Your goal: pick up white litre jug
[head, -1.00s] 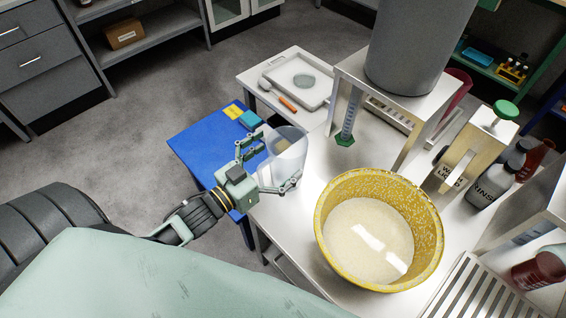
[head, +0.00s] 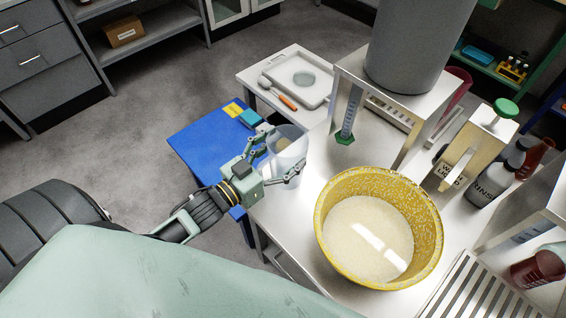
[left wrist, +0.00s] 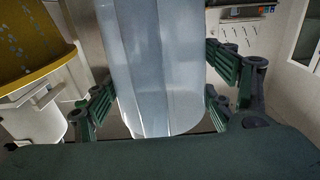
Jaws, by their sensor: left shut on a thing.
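The white litre jug (head: 289,150) is a pale, translucent vessel near the left edge of the steel bench, beside the blue table. My left gripper (head: 279,160) has a finger on either side of it and is shut on it. In the left wrist view the jug (left wrist: 155,65) fills the middle, upright between the fingers of the gripper (left wrist: 164,105). The head view does not clearly show whether its base touches the bench. My right gripper is not in view.
A yellow speckled bowl (head: 427,222) of pale material stands on the bench to the right of the jug. A steel stand (head: 350,72) carries a large grey cylinder (head: 420,40). A green-based measuring cylinder (head: 348,120) stands behind the jug. A blue table (head: 195,143) lies to the left.

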